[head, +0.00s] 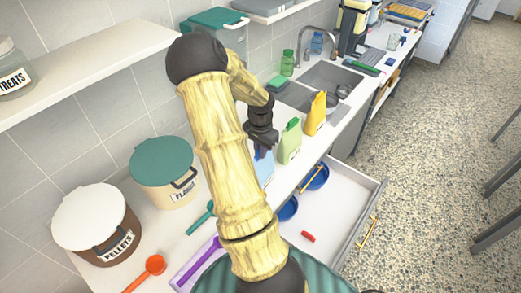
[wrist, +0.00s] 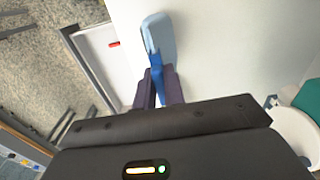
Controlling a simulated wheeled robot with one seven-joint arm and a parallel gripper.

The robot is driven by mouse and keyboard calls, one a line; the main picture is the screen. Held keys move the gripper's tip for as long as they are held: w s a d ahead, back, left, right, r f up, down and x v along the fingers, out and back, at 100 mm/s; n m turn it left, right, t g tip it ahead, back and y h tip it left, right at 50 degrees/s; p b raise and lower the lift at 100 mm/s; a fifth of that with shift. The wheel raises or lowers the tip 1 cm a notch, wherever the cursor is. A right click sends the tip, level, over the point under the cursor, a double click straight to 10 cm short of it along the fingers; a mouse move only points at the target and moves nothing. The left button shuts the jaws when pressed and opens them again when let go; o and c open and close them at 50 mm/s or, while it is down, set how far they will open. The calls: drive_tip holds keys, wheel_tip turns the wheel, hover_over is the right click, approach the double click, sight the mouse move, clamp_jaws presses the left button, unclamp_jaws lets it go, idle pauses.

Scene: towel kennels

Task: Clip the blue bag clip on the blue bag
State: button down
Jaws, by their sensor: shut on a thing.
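The light blue bag (head: 265,170) stands on the counter in the head view, partly hidden behind my arm. In the wrist view the bag (wrist: 158,28) lies just past my fingertips. My gripper (head: 260,146) is over the bag. In the wrist view my gripper (wrist: 159,88) is shut on the darker blue bag clip (wrist: 155,66). The clip's far end overlaps the bag in that view; I cannot tell whether its jaws are around the bag's top edge.
A green bag (head: 289,142) and an orange bag (head: 316,112) stand close behind. An open drawer (head: 335,212) at right holds blue bowls and a red clip (head: 308,236). Lidded bins (head: 97,222) and scoops (head: 146,272) are at left. A shelf (head: 85,70) overhangs the counter.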

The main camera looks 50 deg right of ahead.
drive_tip(key=c, duration=0.9)
unclamp_jaws()
drive_tip(key=shift+r, duration=0.1)
drive_tip(key=shift+r+p, duration=1.95)
drive_tip(key=shift+r, duration=0.45)
